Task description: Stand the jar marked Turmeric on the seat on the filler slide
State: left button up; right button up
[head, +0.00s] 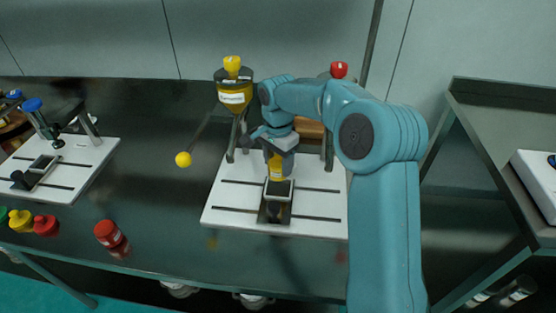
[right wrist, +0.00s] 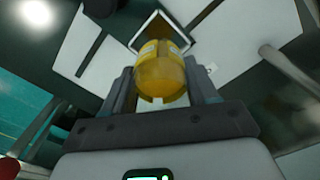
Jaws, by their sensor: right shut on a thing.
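My right gripper (head: 277,156) is shut on a yellow jar (head: 275,170), just above the filler slide on the white base. In the right wrist view the jar (right wrist: 160,75) sits between the two grey fingers, its amber end toward the camera. Its label is too small to read, so I cannot confirm Turmeric. The square-framed seat (head: 278,190) is directly below the jar in the head view. In the right wrist view the seat's frame (right wrist: 143,28) shows behind the jar. I cannot tell whether jar and seat touch. My left gripper is not in view.
A yellow-capped hopper (head: 235,97) and a red-capped one (head: 339,70) stand behind the gripper. A yellow ball-ended lever (head: 183,159) sticks out at left. A red jar (head: 110,235) is near the front edge. Another white base (head: 75,165) stands at far left.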

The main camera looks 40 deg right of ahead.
aim_at(279, 176)
jog(key=shift+f+b, duration=0.8)
jog(key=shift+f, duration=0.4)
jog(key=shift+f, duration=0.2)
jog(key=shift+f+b, duration=0.6)
jog(key=shift+f, duration=0.1)
dwell(0.3)
jog(key=shift+f, duration=0.45)
jog(key=shift+f+b, duration=0.25)
jog(key=shift+b, duration=0.1)
dwell(0.5)
jog(key=o, duration=1.2)
